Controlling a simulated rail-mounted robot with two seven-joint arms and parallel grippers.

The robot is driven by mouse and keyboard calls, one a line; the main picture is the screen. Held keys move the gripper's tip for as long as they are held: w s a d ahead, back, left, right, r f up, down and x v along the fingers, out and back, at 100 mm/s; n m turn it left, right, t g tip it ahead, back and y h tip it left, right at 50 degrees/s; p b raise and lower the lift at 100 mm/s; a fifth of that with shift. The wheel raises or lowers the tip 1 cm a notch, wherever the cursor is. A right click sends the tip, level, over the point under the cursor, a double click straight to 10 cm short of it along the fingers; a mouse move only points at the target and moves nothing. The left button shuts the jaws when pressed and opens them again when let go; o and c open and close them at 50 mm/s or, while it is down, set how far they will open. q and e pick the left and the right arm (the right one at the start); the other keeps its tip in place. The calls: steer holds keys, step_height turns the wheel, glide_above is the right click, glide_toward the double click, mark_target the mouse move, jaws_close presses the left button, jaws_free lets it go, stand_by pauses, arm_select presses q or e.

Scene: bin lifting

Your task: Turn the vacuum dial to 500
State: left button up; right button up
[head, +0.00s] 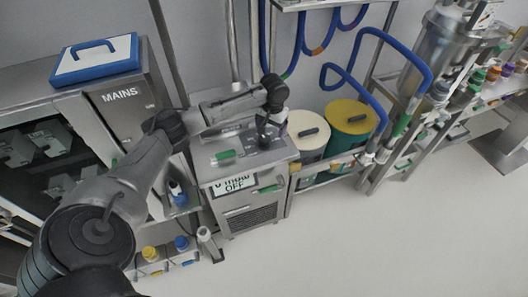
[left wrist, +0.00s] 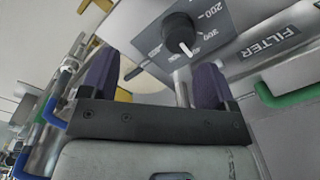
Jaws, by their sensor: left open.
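The vacuum dial (left wrist: 180,33) is a round black knob with a white pointer on a grey panel, seen in the left wrist view. Its pointer faces down and slightly right in that view. The printed 200 (left wrist: 210,10) is readable; other scale marks are partly hidden or blurred. My left gripper (left wrist: 156,68) is open, with one purple finger on each side below the knob in the picture; I see no grip on it. In the head view my left gripper (head: 266,120) is above the grey pump cabinet (head: 215,172). My right gripper is not in view.
A display (head: 235,184) on the cabinet front reads OFF. A FILTER label (left wrist: 270,42) and a green handle (left wrist: 285,97) are beside the panel. Cream-lidded (head: 308,128) and yellow-lidded (head: 350,116) drums stand at right. Blue hoses (head: 345,75) hang above. The front-right floor is clear.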

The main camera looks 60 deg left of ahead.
mark_target(264, 139)
arm_select(q)
steer(key=a+n+b, duration=0.2)
steer(key=a, duration=0.3)
step_height(264, 139, down, 12)
steer(key=shift+d+r+b, duration=0.1)
steer(key=shift+d+b, duration=0.05)
steer(key=shift+b, duration=0.8)
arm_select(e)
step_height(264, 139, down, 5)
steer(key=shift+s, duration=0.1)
arm_select(q)
steer(key=shift+c, duration=0.4)
steer(key=c, duration=0.8)
steer(key=m+p, duration=0.1)
steer(key=p, duration=0.1)
steer(key=m+p, duration=0.1)
steer(key=p, duration=0.1)
steer(key=shift+r+m, duration=0.25)
steer(key=shift+m, duration=0.05)
steer(key=shift+c, duration=0.2)
steer(key=shift+f+m+p, duration=0.15)
steer(key=shift+m+p, duration=0.75)
steer(key=shift+m, duration=0.3)
steer(key=shift+m+p, duration=0.55)
steer(key=shift+m, duration=0.85)
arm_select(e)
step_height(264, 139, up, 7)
arm_select(q)
steer(key=shift+f, duration=0.1)
